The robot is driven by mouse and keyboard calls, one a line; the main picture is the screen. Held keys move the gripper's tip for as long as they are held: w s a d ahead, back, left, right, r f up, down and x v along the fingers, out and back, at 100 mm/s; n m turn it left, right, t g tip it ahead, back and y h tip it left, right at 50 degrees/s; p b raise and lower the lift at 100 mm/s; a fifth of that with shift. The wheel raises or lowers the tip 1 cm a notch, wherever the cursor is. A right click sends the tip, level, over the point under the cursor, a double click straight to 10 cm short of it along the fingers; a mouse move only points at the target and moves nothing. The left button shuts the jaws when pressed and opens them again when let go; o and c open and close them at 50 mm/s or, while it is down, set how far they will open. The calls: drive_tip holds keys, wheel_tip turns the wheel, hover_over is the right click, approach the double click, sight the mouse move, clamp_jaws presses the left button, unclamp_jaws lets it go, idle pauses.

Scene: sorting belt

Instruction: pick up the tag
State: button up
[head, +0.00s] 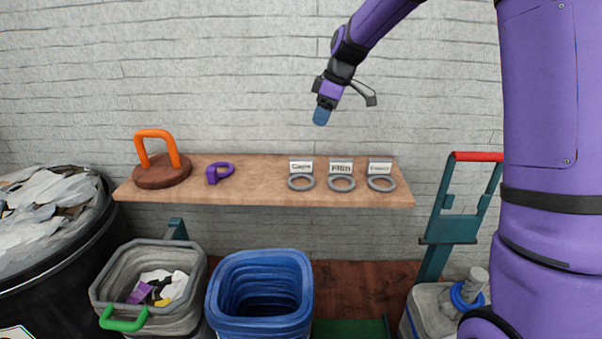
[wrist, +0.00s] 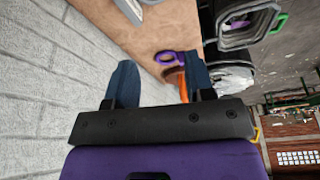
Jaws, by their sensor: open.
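A purple looped piece with a small block at one end, which looks like the tag (head: 213,174), lies on the wooden shelf (head: 258,170), left of its middle. In the wrist view the purple tag (wrist: 166,57) shows beyond and between my fingers. My gripper (head: 321,116) is raised above the shelf, to the right of the tag and well apart from it. In the wrist view my two blue fingers (wrist: 160,82) stand apart with nothing between them.
A brown disc with an orange handle (head: 160,158) stands left of the tag. Three grey rings with label cards, the middle one reading Film (head: 341,183), line the shelf's right. Below are a blue bin (head: 262,258), a grey bin (head: 105,290) and a black bin (head: 85,235).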

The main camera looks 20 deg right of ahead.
sight(302, 158)
drive_tip(key=w+f+n, duration=0.1)
drive_tip(key=w+f, duration=0.1)
drive_tip(key=f, duration=0.1)
drive_tip(key=w+f, duration=0.3)
drive_tip(key=w+f+n+y, duration=0.1)
drive_tip(key=w+f, duration=0.2)
drive_tip(key=f, duration=0.1)
drive_tip(key=shift+n+g, duration=0.3)
drive_tip(key=shift+g, duration=0.1)
drive_tip(key=x, duration=1.1)
drive_tip(key=shift+w, duration=0.25)
drive_tip(key=shift+d, duration=0.1)
drive_tip(key=shift+c, duration=0.2)
clamp_jaws()
